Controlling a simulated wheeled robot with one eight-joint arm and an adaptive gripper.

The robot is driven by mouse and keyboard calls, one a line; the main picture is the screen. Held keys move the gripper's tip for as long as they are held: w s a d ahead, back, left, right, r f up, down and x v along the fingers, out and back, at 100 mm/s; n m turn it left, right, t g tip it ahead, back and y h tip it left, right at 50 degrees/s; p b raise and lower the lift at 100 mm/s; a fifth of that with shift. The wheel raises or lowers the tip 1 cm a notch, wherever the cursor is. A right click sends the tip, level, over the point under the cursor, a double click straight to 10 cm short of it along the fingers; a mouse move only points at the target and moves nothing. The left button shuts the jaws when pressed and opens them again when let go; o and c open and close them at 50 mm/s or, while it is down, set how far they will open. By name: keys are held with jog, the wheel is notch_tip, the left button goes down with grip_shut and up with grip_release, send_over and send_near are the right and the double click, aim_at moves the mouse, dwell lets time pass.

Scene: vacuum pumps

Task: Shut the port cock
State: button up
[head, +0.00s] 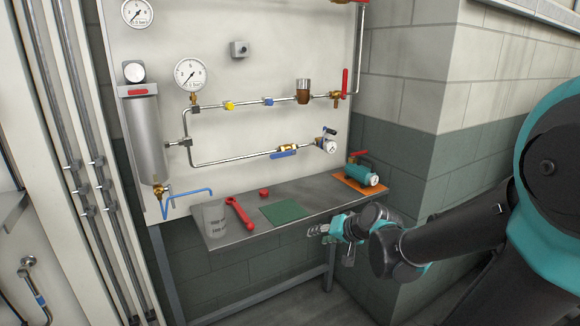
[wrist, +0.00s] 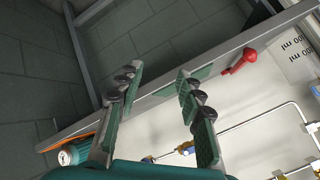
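Several cocks sit on the wall panel's pipes; I cannot tell by label which is the port cock. The end fitting of the lower pipe (head: 326,144) has a dark lever (head: 330,132) angled up and a small gauge. A brass valve (head: 287,148) on that pipe has a blue lever (head: 284,154) lying along it. A red lever (head: 345,82) stands upright at the upper pipe's right end. A brass cock (head: 161,191) with a blue handle is under the grey cylinder. My gripper (head: 318,232) is open and empty, in front of the shelf's front edge; its spread fingers show in the wrist view (wrist: 160,74).
The grey cylinder (head: 144,140) stands left.

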jog(key=w+a+r+m+t+y, duration=0.3)
jog(key=w+a+r, duration=0.4)
jog(key=w+r, duration=0.1)
jog(key=m+t+y, duration=0.1)
jog(key=m+t, duration=0.3)
jog(key=m, duration=0.2)
send_near(277, 156)
jog(key=shift+w+a+m, duration=0.35)
jog(key=shift+w+m, duration=0.15)
jog(key=shift+w, duration=0.15)
jog(key=shift+a, duration=0.1)
jog(key=shift+x, duration=4.45)
grip_shut()
